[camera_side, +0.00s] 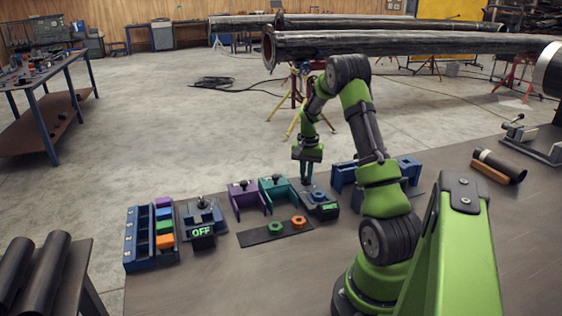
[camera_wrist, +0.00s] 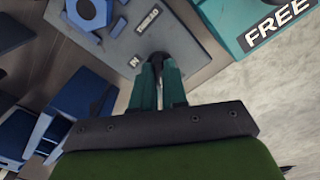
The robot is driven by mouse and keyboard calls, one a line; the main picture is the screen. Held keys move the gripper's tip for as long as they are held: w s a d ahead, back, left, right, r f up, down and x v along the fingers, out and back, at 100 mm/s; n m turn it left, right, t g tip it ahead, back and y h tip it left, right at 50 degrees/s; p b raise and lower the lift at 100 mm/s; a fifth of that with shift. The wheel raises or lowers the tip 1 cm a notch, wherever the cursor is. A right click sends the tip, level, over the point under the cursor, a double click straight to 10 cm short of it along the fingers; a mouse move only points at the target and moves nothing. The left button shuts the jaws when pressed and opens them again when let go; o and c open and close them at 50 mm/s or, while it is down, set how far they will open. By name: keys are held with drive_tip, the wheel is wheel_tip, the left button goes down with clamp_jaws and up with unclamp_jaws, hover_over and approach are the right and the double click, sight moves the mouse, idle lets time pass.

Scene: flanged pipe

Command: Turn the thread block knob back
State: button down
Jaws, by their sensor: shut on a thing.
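The thread block (camera_side: 315,197) is a grey-blue plate on the bench, with a small green-lit display (camera_side: 329,209) at its front whose text is too small to read. In the wrist view its grey plate (camera_wrist: 122,42) carries two small labels, one reading "IN". My gripper (camera_side: 306,181) points down over the thread block. In the wrist view the teal fingers of my gripper (camera_wrist: 160,66) are shut on a small dark knob (camera_wrist: 159,58) standing up from the plate. The fingers hide most of the knob, so its turn angle cannot be told.
A teal block (camera_side: 275,188), marked "FREE" in the wrist view (camera_wrist: 277,27), stands close beside. A purple block (camera_side: 242,196), a block with an "OFF" display (camera_side: 202,231) and a blue rack (camera_side: 138,240) stand left. A dark mat (camera_side: 270,232) holds green and orange rings.

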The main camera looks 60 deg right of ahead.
sight(306, 176)
drive_tip(key=n, duration=0.6)
drive_tip(key=shift+n, duration=0.4)
idle(0.4)
drive_tip(key=c, duration=1.2)
unclamp_jaws()
drive_tip(key=shift+o, duration=0.2)
wheel_tip(306, 176, up, 17)
